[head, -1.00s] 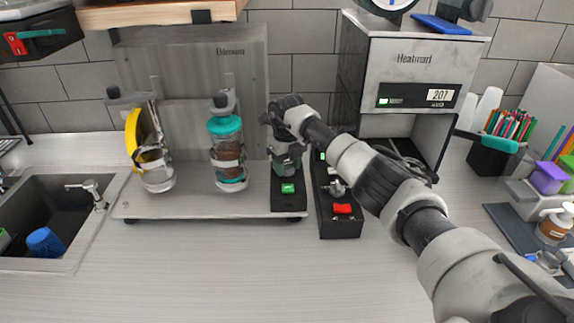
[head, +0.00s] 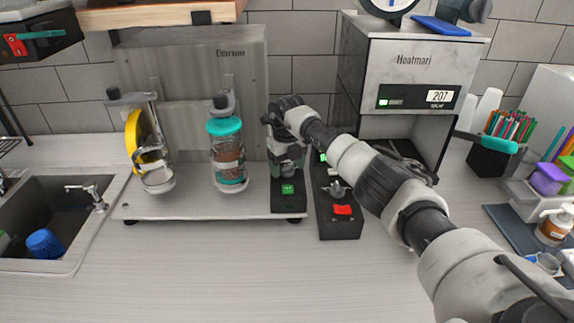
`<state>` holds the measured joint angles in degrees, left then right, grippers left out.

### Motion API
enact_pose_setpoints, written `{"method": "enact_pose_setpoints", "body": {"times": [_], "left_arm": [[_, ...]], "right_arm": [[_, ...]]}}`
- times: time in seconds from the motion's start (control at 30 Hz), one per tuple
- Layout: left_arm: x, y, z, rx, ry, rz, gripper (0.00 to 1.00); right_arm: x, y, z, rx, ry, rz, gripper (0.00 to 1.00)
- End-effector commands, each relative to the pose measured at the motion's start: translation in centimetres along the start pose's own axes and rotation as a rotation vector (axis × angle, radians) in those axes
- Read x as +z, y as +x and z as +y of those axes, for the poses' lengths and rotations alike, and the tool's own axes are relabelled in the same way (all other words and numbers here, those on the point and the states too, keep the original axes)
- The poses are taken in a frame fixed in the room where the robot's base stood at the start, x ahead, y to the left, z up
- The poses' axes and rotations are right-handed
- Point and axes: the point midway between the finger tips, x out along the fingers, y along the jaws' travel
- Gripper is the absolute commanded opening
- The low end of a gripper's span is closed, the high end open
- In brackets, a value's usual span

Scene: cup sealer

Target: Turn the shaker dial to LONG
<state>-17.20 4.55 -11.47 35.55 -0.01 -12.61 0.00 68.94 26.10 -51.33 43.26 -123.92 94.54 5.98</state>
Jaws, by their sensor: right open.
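The shaker (head: 190,75) is a grey machine with two clamps and a black control panel (head: 289,207) at its right end. The panel has a green button (head: 288,189) near its front. My right gripper (head: 287,165) points down over the back of this panel, with its fingers open. The dial cannot be made out; the gripper covers that part of the panel, and I cannot tell whether the fingers touch it. A clear cup with a teal lid (head: 224,126) is upright in the right clamp. My left gripper is not in view.
A second black panel with a red button (head: 342,210) and a silver knob (head: 336,189) stands just right of the shaker's panel. The Heatmari sealer (head: 415,65) is behind my right arm. A sink (head: 40,215) is at left. The front counter is clear.

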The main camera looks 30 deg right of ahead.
Motion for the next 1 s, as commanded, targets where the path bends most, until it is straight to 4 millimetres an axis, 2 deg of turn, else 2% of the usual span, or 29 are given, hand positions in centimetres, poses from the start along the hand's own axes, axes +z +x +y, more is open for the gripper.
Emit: {"method": "enact_pose_setpoints", "body": {"times": [0.13,0.23,0.5,0.7,1.0], "left_arm": [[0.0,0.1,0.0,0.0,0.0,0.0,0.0],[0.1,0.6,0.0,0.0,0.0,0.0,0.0],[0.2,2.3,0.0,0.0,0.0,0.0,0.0],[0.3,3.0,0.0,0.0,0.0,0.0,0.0],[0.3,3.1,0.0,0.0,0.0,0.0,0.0]], "right_arm": [[0.0,-0.2,0.0,0.0,-0.001,-0.001,0.7],[0.1,-1.2,0.0,0.0,-0.002,-0.003,0.7],[0.1,-6.5,0.0,-0.001,-0.001,-0.005,0.7],[0.1,-9.7,0.0,0.0,0.001,-0.003,0.7],[0.0,-10.8,0.0,0.0,0.0,0.001,0.7]]}}
